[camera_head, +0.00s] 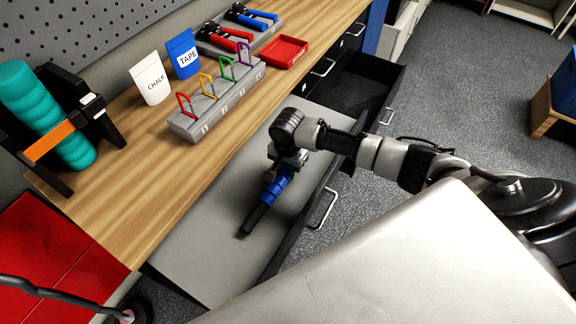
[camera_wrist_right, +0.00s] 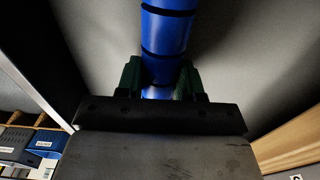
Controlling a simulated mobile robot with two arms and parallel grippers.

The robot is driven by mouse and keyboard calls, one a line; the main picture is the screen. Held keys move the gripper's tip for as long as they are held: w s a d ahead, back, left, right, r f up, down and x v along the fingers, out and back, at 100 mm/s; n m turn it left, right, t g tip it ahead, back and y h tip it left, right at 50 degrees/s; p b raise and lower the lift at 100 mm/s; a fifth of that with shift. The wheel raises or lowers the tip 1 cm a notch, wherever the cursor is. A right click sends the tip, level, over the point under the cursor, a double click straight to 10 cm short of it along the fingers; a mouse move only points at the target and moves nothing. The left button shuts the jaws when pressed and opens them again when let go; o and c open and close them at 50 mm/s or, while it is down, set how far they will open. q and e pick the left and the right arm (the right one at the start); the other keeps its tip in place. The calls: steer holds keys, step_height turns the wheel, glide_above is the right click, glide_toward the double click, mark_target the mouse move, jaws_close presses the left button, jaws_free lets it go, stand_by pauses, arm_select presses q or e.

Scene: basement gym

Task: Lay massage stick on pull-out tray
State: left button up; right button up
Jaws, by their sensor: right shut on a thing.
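The massage stick (camera_head: 274,190) is blue with dark bands and a black handle end. My right gripper (camera_head: 287,163) is shut on it and holds it over the grey pull-out tray (camera_head: 205,245). In the right wrist view the blue stick (camera_wrist_right: 166,35) runs between the two dark green fingers of my right gripper (camera_wrist_right: 161,80). The stick's far end is hidden by the gripper in the head view. I cannot tell whether the stick touches the tray. My left gripper is not in view.
The wooden bench top (camera_head: 125,180) carries a grey rack with coloured clips (camera_head: 215,100), chalk (camera_head: 151,86) and tape (camera_head: 183,54) pouches, a red tray (camera_head: 284,52) and a teal roller (camera_head: 45,115). An open dark drawer (camera_head: 360,85) lies beyond the pull-out tray. The tray's near part is clear.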

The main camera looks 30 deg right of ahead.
steer(key=o, duration=1.1)
step_height(320, 180, up, 12)
